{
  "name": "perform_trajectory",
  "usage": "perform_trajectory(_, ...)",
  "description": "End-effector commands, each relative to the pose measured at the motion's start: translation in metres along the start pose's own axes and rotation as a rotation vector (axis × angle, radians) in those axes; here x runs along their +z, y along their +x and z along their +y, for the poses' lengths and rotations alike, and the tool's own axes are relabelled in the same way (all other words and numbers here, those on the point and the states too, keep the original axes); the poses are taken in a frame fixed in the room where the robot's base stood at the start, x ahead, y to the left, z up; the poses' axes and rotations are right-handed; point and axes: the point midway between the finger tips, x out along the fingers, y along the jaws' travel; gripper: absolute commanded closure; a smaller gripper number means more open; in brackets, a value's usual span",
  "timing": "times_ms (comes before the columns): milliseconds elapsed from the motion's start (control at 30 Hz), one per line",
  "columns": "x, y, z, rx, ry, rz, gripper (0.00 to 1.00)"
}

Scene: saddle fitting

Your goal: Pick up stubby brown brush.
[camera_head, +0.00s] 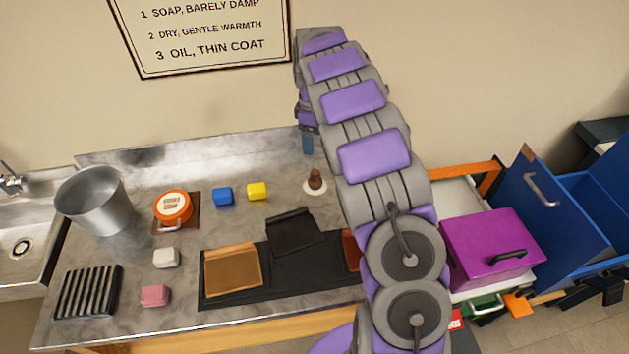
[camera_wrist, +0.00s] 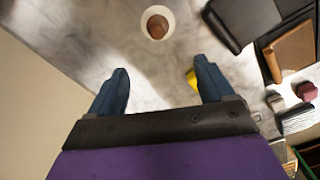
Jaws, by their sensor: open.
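The stubby brown brush (camera_head: 315,180) stands upright on a white round piece on the metal counter, right of the yellow block. I cannot tell whether the white round is its bristles or a dish. In the wrist view the brush (camera_wrist: 157,26) shows from above, at the top middle, beyond my fingertips and between their lines. My gripper (camera_wrist: 161,68) is open and empty, its two blue fingers wide apart. In the head view one blue finger of my gripper (camera_head: 307,144) shows behind the brush, near the wall; my arm hides the rest.
Blue (camera_head: 223,196) and yellow (camera_head: 257,191) blocks lie left of the brush. An orange-lidded tin (camera_head: 173,206) and a metal bucket (camera_head: 95,202) stand farther left. Leather pieces (camera_head: 234,270) lie on a black mat in front. A magenta box (camera_head: 492,248) is at right. Counter around the brush is clear.

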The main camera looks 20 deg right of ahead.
Motion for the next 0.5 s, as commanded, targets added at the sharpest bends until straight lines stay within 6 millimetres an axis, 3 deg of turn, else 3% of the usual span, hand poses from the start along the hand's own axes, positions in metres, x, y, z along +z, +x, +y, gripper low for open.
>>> perform_trajectory(167,0.000,0.019,0.001,0.000,-0.001,-0.001,0.19)
perform_trajectory(500,0.001,0.086,0.000,-0.005,-0.001,-0.004,0.19)
